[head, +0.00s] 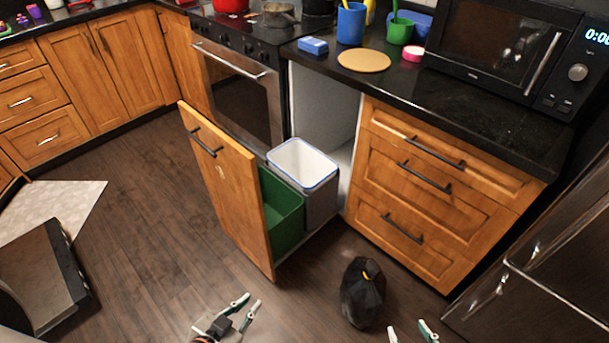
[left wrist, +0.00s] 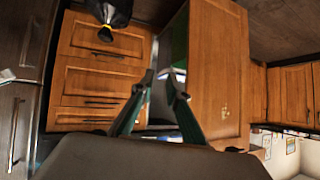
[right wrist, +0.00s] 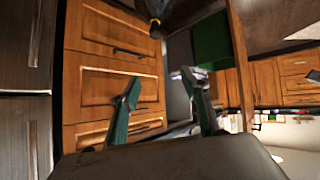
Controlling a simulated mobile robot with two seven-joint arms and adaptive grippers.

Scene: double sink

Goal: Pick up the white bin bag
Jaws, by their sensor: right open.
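A white bin bag (head: 303,160) lines the grey bin (head: 321,208) in the pulled-out cabinet drawer, its blue-edged rim open at the top. My left gripper (head: 252,299) is open and empty, in front of the wooden drawer front and apart from the bag. My right gripper (head: 407,328) is open and empty at the bottom edge of the head view, right of a black bag. The right fingertips also show in the right wrist view (right wrist: 160,77). The white bag is not clearly visible in either wrist view.
A green bin (head: 283,212) stands in front of the grey bin, behind the drawer front (head: 225,185). A black tied bag (head: 362,293) stands on the floor between my grippers. The oven (head: 235,85) is behind, the drawer cabinet (head: 440,190) to the right.

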